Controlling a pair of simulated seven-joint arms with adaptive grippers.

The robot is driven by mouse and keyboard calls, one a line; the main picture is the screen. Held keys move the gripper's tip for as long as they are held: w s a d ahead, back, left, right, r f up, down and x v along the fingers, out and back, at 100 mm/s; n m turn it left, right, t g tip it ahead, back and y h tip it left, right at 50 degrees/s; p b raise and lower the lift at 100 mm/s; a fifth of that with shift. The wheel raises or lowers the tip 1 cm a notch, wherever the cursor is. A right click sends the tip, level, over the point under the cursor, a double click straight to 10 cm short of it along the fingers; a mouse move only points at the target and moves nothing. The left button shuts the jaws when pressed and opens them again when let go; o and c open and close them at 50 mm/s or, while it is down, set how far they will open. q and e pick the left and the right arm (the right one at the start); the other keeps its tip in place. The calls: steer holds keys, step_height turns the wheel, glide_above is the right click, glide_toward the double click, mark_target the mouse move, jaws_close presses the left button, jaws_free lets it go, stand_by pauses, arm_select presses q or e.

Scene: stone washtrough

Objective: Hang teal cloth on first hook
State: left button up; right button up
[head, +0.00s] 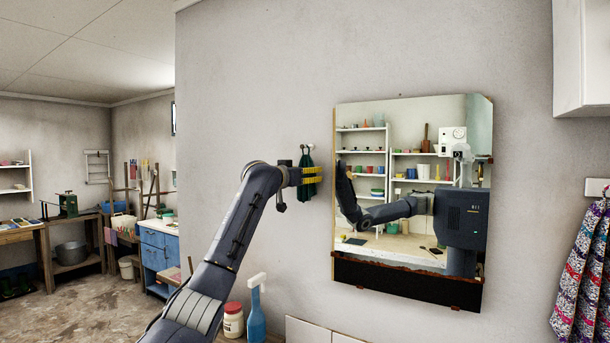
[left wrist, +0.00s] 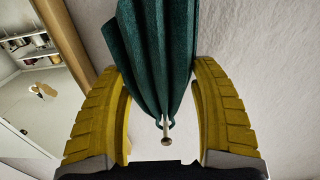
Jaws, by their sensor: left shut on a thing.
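The teal cloth (head: 308,173) hangs in folds against the pale wall, beside the mirror's left edge. My left gripper (head: 312,175) reaches in from the left and is shut on the cloth, with yellow fingers across it. In the left wrist view the teal cloth (left wrist: 158,50) runs between the two yellow fingers (left wrist: 163,105) and narrows to a gathered end. A small metal hook (left wrist: 166,135) with a round tip is at that narrow end. It also shows as a pale knob in the head view (head: 309,147). Whether the cloth's loop is around the hook I cannot tell. My right gripper is not in view.
A mirror (head: 412,272) hangs close to the right of the cloth and reflects my body. A patterned cloth (head: 584,265) hangs at the far right, below a white cabinet (head: 582,55). A blue bottle (head: 256,318) and a red-lidded jar (head: 233,322) stand below my arm.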

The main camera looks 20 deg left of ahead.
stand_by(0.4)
arm_select(q)
steer(key=o, duration=1.3)
